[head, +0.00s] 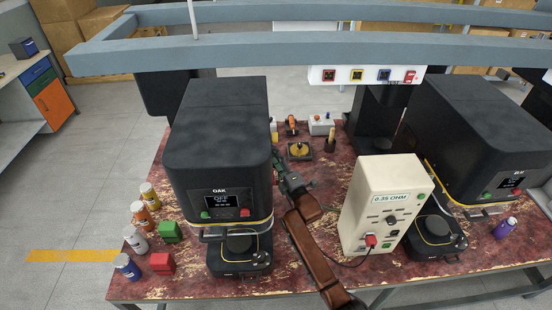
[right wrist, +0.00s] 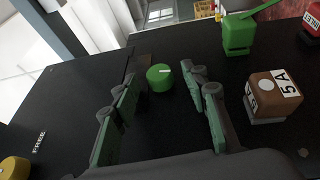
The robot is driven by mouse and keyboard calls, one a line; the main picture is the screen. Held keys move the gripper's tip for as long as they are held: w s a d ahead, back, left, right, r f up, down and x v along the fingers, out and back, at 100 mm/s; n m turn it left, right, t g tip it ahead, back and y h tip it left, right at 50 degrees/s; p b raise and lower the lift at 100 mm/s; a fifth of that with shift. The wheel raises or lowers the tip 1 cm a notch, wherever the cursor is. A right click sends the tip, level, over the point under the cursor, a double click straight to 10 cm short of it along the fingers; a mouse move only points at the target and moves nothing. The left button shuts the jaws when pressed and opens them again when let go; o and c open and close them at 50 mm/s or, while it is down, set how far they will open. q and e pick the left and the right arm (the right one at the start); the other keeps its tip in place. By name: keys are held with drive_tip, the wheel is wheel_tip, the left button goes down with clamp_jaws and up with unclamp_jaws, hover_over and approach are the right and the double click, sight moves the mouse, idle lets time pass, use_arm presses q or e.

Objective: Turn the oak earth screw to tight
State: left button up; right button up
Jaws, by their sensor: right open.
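The oak machine (head: 217,150) is a dark box with the label OAK and a small lit screen, left of centre in the head view. My right gripper (head: 282,172) is at its right side. In the right wrist view a round green knob with a white line (right wrist: 160,78), apparently the oak earth screw, stands on a dark panel. My open right gripper (right wrist: 162,88) has one finger on each side of the knob, with gaps showing. Whether the fingertips reach past it, I cannot tell. The knob is hidden in the head view. My left gripper is not in view.
A brown block marked 5 A (right wrist: 272,95) and a green lever part (right wrist: 238,35) sit right of the knob in the wrist view. A cream 0.35 OHM box (head: 382,205) stands right of my arm. Several bottles and blocks stand at the table's left.

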drive_tip(key=shift+c, duration=0.3)
clamp_jaws()
drive_tip(key=shift+w+r+m+g+h+p, duration=0.15)
drive_tip(key=shift+m+g+h+p, duration=0.6)
drive_tip(key=shift+p, duration=2.25)
drive_tip(key=shift+s+r+m+g+p, duration=0.1)
drive_tip(key=shift+r+g+p, duration=0.15)
drive_tip(key=shift+g+p, duration=1.9)
drive_tip(key=shift+w+r+m+g+h+p, duration=0.1)
drive_tip(key=shift+r+m+g+h+p, duration=0.2)
drive_tip(key=shift+p, duration=3.5)
drive_tip(key=shift+f, duration=0.1)
drive_tip(key=shift+o, duration=0.3)
unclamp_jaws()
